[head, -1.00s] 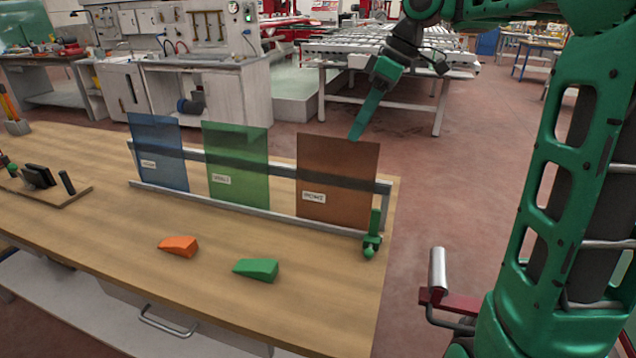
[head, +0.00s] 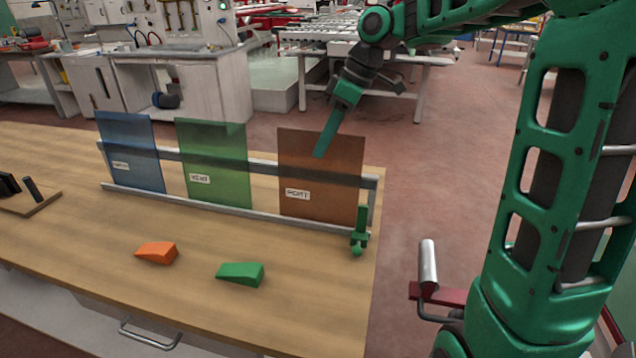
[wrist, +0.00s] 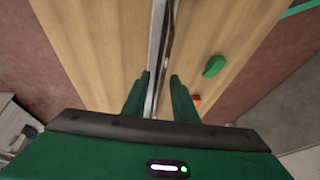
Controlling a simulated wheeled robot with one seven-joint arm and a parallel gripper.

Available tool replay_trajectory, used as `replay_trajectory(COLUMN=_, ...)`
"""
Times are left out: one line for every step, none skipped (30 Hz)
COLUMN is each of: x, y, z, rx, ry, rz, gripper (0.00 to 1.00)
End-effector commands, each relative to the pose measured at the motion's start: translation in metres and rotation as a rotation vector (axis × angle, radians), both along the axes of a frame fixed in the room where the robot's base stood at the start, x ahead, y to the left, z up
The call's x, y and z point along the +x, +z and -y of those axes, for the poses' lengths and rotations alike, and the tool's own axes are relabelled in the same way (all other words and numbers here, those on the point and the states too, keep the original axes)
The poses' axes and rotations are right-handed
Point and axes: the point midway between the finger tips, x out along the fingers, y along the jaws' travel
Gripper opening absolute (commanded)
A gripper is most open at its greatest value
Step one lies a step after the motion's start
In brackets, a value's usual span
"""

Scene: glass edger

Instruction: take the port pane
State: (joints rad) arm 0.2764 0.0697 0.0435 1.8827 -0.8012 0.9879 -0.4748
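The port pane (head: 322,178) is brown, see-through and labelled PORT. It stands upright at the right end of a metal rack (head: 240,209) on the wooden bench. My gripper (head: 319,155) points down at its upper edge in the head view, overlapping the pane's top part. In the wrist view my gripper (wrist: 160,76) has its two fingers apart, with a thin edge-on strip of rack and pane between them. I cannot tell how far the fingers reach down past the top edge. The gripper holds nothing that I can see.
A green pane (head: 214,165) and a blue pane (head: 131,155) stand left of it in the rack. A green clamp-like piece (head: 359,238) is at the rack's right end. An orange wedge (head: 157,252) and a green wedge (head: 240,273) lie in front on the bench (head: 310,300).

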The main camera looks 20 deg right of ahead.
Motion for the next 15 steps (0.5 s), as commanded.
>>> replay_trajectory(x=0.001, y=-0.008, z=-0.004, rx=0.001, ry=0.003, rz=-0.003, gripper=0.26)
replay_trajectory(x=0.002, y=-0.012, z=-0.005, rx=0.001, ry=0.001, rz=-0.003, gripper=0.26)
replay_trajectory(x=0.002, y=-0.017, z=-0.007, rx=0.001, ry=0.003, rz=-0.003, gripper=0.26)
replay_trajectory(x=0.003, y=-0.020, z=-0.009, rx=0.001, ry=0.002, rz=-0.002, gripper=0.26)
replay_trajectory(x=0.003, y=-0.023, z=-0.010, rx=0.001, ry=0.001, rz=-0.001, gripper=0.26)
replay_trajectory(x=0.004, y=-0.026, z=-0.011, rx=0.001, ry=0.002, rz=-0.001, gripper=0.26)
replay_trajectory(x=0.004, y=-0.029, z=-0.012, rx=0.001, ry=0.002, rz=-0.001, gripper=0.26)
replay_trajectory(x=0.004, y=-0.030, z=-0.012, rx=0.000, ry=0.002, rz=-0.002, gripper=0.26)
replay_trajectory(x=0.004, y=-0.032, z=-0.013, rx=0.000, ry=0.002, rz=-0.002, gripper=0.26)
replay_trajectory(x=0.005, y=-0.032, z=-0.013, rx=0.000, ry=0.001, rz=-0.001, gripper=0.26)
replay_trajectory(x=0.005, y=-0.032, z=-0.013, rx=0.000, ry=0.001, rz=-0.001, gripper=0.26)
replay_trajectory(x=0.005, y=-0.032, z=-0.013, rx=0.000, ry=0.001, rz=0.000, gripper=0.26)
replay_trajectory(x=0.005, y=-0.032, z=-0.013, rx=0.000, ry=0.001, rz=0.000, gripper=0.26)
replay_trajectory(x=0.005, y=-0.032, z=-0.013, rx=0.000, ry=0.001, rz=0.000, gripper=0.26)
replay_trajectory(x=0.005, y=-0.032, z=-0.013, rx=0.000, ry=0.001, rz=0.000, gripper=0.26)
